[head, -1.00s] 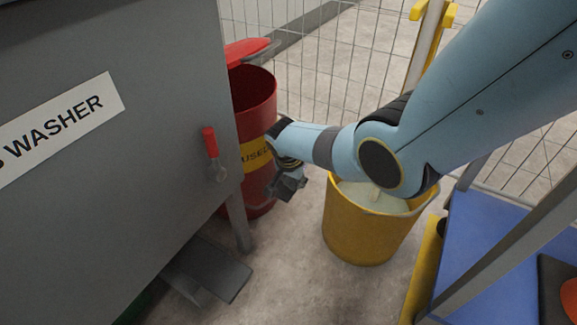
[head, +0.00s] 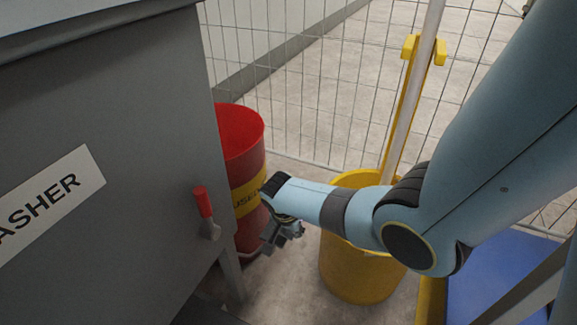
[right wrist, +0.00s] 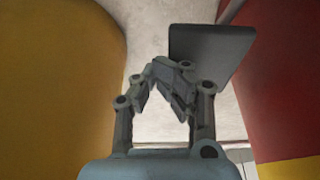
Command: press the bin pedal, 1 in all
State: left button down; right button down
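A dark grey flat plate (right wrist: 212,48) lies low between the bin and the yellow bucket in the right wrist view. My right gripper (head: 275,243) is low in front of the bin, pointing down. In the right wrist view its fingertips meet (right wrist: 166,72), shut and empty. My left gripper is not in view.
The grey washer (head: 110,240) with a red-handled lever (head: 204,208) fills the left. A yellow mop bucket (head: 350,275) stands close under my right forearm. A wire fence (head: 300,80) is behind. A blue surface (head: 490,280) is at the lower right.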

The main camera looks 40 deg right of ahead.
jog(key=v, duration=0.9)
jog(key=shift+s+a+r, duration=0.1)
jog(key=shift+r, duration=0.05)
dwell(0.5)
